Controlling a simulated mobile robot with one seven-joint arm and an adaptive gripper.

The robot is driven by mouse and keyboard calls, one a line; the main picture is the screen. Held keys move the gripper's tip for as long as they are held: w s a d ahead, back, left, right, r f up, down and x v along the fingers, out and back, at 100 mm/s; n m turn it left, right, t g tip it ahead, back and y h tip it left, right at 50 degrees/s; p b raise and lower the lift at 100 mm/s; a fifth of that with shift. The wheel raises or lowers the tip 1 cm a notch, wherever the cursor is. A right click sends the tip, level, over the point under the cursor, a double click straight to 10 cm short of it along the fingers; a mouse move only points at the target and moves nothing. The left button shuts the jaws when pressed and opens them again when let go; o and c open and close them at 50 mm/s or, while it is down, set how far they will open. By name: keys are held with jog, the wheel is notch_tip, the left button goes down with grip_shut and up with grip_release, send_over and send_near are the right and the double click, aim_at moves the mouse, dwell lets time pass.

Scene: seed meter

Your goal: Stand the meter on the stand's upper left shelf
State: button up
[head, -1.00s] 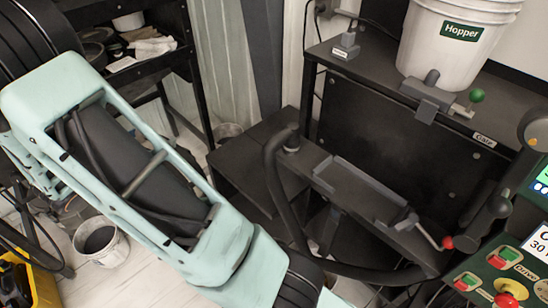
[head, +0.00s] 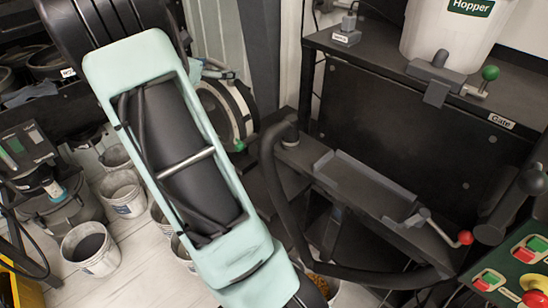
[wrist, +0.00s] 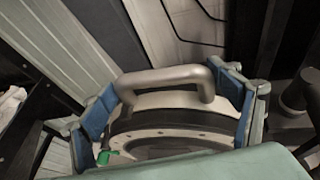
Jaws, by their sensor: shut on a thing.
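The meter (head: 240,100), a dark round drum with a pale ring and a small green knob, shows in the head view behind my arm, partly hidden by it. In the wrist view the meter (wrist: 170,122) has a grey bar handle (wrist: 165,76) across its top. A shelf rack (head: 62,118) stands at the far left of the head view, largely cut off and partly hidden. I cannot tell which surface is the stand's upper left shelf.
A black bench carries the white hopper (head: 445,38) at right. Below it are a ledge (head: 365,180), a curved black tube (head: 275,200) and a red-knobbed lever (head: 465,238). Several buckets (head: 90,250) stand on the floor at left. A button panel (head: 520,260) is at lower right.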

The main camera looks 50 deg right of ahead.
aim_at(216, 90)
jog(key=s+d+r+b, duration=0.1)
jog(key=s+d+r, duration=0.15)
jog(key=d, duration=0.25)
jog(key=shift+m, duration=0.3)
jog(key=shift+w+d+f+b, duration=0.15)
jog(key=shift+f+b, duration=0.1)
jog(key=shift+f, duration=1.4)
jog(key=shift+w+a+f+b, duration=0.1)
jog(key=shift+f+b, duration=0.15)
jog(key=shift+f, duration=1.35)
jog(key=shift+w+d+f+b, duration=0.15)
jog(key=shift+f+b, duration=0.1)
jog(key=shift+f, duration=1.4)
jog(key=shift+a, duration=0.15)
jog(key=o, duration=2.1)
jog(key=shift+s+a+f, duration=0.15)
jog(key=shift+f, duration=0.2)
jog(key=shift+a, duration=0.1)
jog(key=v, duration=1.2)
